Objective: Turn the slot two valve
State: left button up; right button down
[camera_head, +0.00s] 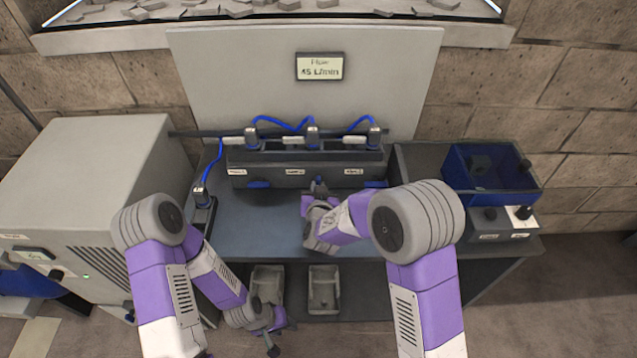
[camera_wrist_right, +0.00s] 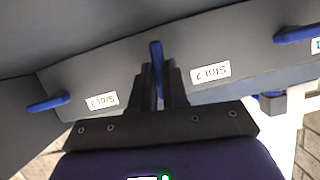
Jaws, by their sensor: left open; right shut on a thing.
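The slot two valve is a small blue lever (camera_wrist_right: 156,56) beside the "Slot 2" label (camera_wrist_right: 210,72) on the grey rack (camera_head: 270,180). In the right wrist view it stands between the dark fingers of my right gripper (camera_wrist_right: 163,85), which is shut on it. In the head view, my right gripper (camera_head: 318,187) is at the middle of the rack. My left gripper (camera_head: 278,338) is open and empty, low in front of the bench.
Blue hoses (camera_head: 290,124) run between connectors atop the rack. A display panel (camera_head: 320,66) is behind it. A blue bin (camera_head: 490,190) stands at the right, a grey cabinet (camera_head: 80,180) at the left. Grey trays (camera_head: 323,290) sit below the bench top (camera_head: 265,225).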

jog(key=shift+n+h+p, duration=0.4)
jog(key=shift+p, duration=0.15)
jog(key=c, duration=1.1)
grip_release()
jog(key=p+v, duration=0.1)
jog(key=v, duration=0.6)
jog(key=shift+s+r, duration=0.15)
jog(key=shift+s, duration=0.15)
jog(key=shift+a, duration=0.1)
